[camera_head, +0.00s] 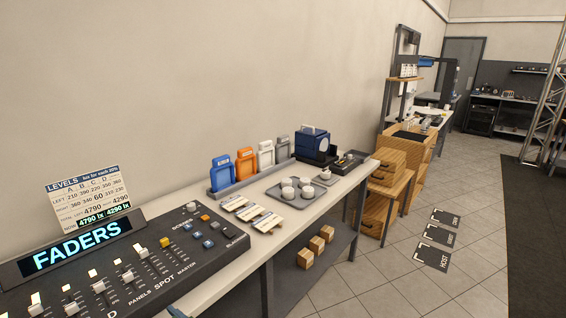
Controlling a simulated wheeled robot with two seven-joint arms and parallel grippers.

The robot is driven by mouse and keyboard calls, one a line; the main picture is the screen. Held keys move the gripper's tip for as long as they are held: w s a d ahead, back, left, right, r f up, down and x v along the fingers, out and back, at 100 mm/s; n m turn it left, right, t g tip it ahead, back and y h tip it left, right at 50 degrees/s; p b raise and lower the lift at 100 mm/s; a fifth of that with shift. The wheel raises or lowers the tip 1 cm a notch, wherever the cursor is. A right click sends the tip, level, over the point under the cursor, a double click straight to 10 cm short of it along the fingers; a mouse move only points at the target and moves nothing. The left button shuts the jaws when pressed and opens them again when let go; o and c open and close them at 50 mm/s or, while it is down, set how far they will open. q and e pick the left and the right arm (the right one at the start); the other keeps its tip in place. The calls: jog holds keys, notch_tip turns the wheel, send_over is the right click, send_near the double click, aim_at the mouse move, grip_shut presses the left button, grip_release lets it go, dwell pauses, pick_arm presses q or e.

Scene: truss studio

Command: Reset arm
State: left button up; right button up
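Neither of my grippers shows in the head view. A small dark blue piece sits at the bottom edge in front of the console, and I cannot tell what it is. The lighting console (150,262) with its lit FADERS sign (84,244) stands on the long white table (222,284) at the lower left. A LEVELS card (88,203) stands behind the sign.
Blue, orange and pale holders (246,166), a tray of white cups (283,200), flat cards (250,213) and a dark blue machine (312,144) stand on the table. Wooden drawers (388,172) stand beyond. Dark floor mats (433,256) lie on the open tiled floor.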

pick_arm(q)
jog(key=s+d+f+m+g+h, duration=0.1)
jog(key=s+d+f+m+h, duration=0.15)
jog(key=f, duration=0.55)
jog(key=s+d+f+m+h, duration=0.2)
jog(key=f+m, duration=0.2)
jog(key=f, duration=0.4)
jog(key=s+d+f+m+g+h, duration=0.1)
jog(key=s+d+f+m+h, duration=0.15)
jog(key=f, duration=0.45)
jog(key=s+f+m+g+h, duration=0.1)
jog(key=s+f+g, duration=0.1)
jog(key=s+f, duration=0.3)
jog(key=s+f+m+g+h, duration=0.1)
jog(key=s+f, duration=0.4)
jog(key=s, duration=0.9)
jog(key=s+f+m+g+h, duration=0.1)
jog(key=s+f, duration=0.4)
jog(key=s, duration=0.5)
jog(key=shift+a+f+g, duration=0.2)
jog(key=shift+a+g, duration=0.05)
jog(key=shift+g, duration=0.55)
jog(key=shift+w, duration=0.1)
